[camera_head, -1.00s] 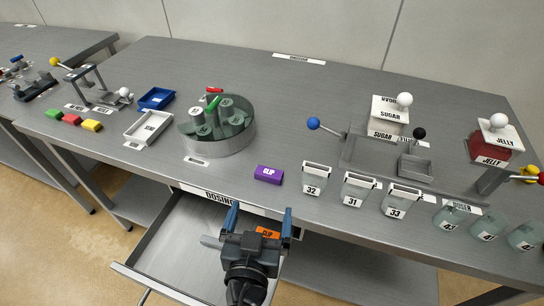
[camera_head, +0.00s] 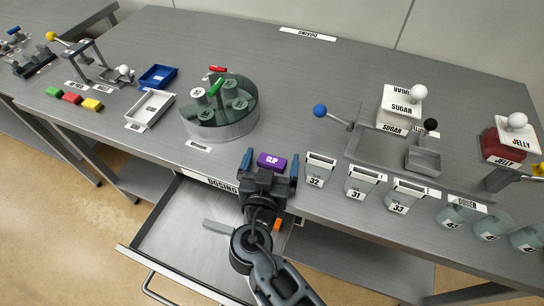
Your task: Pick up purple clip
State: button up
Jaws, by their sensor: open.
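The purple clip (camera_head: 271,161) is a small block with a white "CLIP" label. I cannot tell whether the fingers are down at the clip's height. An orange clip (camera_head: 277,224) in the open drawer is mostly hidden behind my arm.
A round carousel (camera_head: 222,125) stands behind to the left. The open drawer (camera_head: 175,235) juts out below the table edge. The table behind the clip is clear.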

jog(key=shift+w, duration=0.35)
jog(key=shift+c, duration=0.3)
jog(key=c, duration=1)
